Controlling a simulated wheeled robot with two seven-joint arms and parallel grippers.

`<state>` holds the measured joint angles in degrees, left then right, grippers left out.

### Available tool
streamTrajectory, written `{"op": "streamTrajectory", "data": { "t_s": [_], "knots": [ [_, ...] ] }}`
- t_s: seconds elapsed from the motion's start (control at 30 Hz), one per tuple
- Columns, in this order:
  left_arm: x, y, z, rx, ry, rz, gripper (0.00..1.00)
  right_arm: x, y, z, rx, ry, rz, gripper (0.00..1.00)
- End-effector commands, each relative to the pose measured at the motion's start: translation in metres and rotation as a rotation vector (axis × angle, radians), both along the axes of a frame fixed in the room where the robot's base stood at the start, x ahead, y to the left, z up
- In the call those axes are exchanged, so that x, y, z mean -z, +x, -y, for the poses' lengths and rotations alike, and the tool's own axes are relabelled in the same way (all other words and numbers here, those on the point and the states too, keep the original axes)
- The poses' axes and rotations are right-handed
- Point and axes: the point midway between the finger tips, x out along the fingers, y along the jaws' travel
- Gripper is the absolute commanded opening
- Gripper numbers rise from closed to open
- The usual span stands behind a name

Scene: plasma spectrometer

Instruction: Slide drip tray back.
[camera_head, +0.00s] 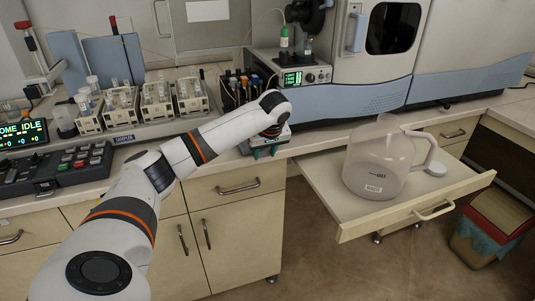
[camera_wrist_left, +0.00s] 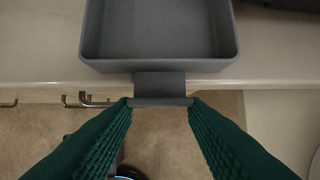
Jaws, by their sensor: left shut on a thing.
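The drip tray (camera_wrist_left: 160,66) is a grey, shallow, open box in the left wrist view. Its visible part is empty. It lies on the pale counter with its front wall near the counter edge. A tab with a crossbar handle (camera_wrist_left: 160,87) sticks out from its front, past the edge. My left gripper (camera_wrist_left: 160,102) has green ribbed fingers, one at each end of the crossbar, and is shut on the handle. In the head view my left gripper (camera_head: 264,152) is at the counter's front edge, below the instrument, and my arm hides most of the tray. My right gripper is not in view.
An open drawer (camera_head: 410,213) to the right holds a large clear jug (camera_head: 378,165) and a small white lid (camera_head: 435,169). Racks of vials (camera_head: 155,105) stand left of my arm, with a control panel (camera_head: 60,170) further left. A bin (camera_head: 485,230) stands on the floor.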

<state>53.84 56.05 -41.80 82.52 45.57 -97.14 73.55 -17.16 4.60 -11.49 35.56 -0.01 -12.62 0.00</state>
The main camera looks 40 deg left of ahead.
Motion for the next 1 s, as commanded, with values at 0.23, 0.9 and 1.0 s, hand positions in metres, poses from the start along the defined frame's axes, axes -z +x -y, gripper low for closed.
{"op": "streamTrajectory", "data": {
  "t_s": [0.23,0.9,1.0],
  "knots": [
    [-0.002,0.009,-0.015,-0.001,-0.002,0.002,0.15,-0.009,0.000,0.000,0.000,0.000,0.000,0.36],
    [-0.001,0.030,-0.056,-0.001,-0.001,0.002,0.15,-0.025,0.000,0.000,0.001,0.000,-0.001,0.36],
    [-0.001,0.033,-0.061,0.000,-0.001,0.002,0.15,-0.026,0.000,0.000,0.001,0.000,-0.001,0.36]
  ]
}}
